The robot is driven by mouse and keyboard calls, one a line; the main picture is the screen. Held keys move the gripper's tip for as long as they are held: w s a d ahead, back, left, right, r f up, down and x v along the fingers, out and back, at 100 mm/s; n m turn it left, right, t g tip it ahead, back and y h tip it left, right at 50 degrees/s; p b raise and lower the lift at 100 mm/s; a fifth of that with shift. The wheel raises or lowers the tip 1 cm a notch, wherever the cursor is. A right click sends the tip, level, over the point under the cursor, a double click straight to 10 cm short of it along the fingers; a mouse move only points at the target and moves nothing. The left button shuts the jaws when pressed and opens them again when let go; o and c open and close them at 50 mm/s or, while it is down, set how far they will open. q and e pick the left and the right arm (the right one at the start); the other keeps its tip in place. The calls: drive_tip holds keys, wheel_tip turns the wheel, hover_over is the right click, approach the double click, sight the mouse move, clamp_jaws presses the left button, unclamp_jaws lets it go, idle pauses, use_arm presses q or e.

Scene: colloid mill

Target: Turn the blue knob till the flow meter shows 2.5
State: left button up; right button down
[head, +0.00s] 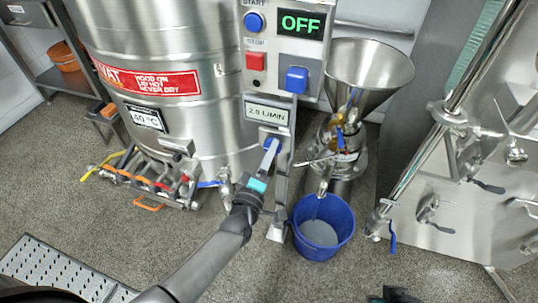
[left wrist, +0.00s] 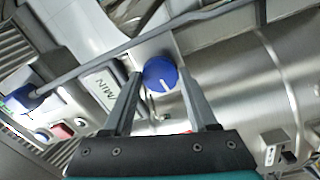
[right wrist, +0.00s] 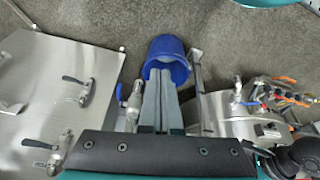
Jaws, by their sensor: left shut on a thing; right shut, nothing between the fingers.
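The blue knob (left wrist: 160,74) with a white mark sits between the fingers of my left gripper (left wrist: 162,80) in the left wrist view. In the head view the knob (head: 271,143) shows just under the flow meter, with my left gripper (head: 270,155) shut on it. The flow meter (head: 267,114) reads 2.0 L/MIN. My right gripper (right wrist: 160,75) is shut and empty in the right wrist view, where it covers part of a blue bucket.
Above the meter are a blue START button (head: 255,22), a red STOP button (head: 255,61), a blue switch (head: 296,79) and a display (head: 301,24) reading OFF. A steel vat (head: 180,60) stands left, the hopper (head: 368,72) and blue bucket (head: 323,228) right.

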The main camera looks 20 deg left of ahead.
use_arm(q)
drive_tip(key=n+b, duration=0.1)
drive_tip(key=n, duration=0.6)
drive_tip(key=shift+d+y, duration=0.1)
drive_tip(key=shift+y, duration=0.2)
use_arm(e)
wheel_tip(320, 180, up, 3)
drive_tip(key=shift+r+t, duration=0.2)
drive_tip(key=shift+t, duration=0.1)
use_arm(q)
drive_tip(key=shift+n, duration=0.3)
use_arm(e)
drive_tip(key=shift+d, duration=0.15)
use_arm(q)
drive_tip(key=o, duration=1.3)
drive_tip(key=shift+o, duration=0.4)
drive_tip(key=shift+s, duration=0.15)
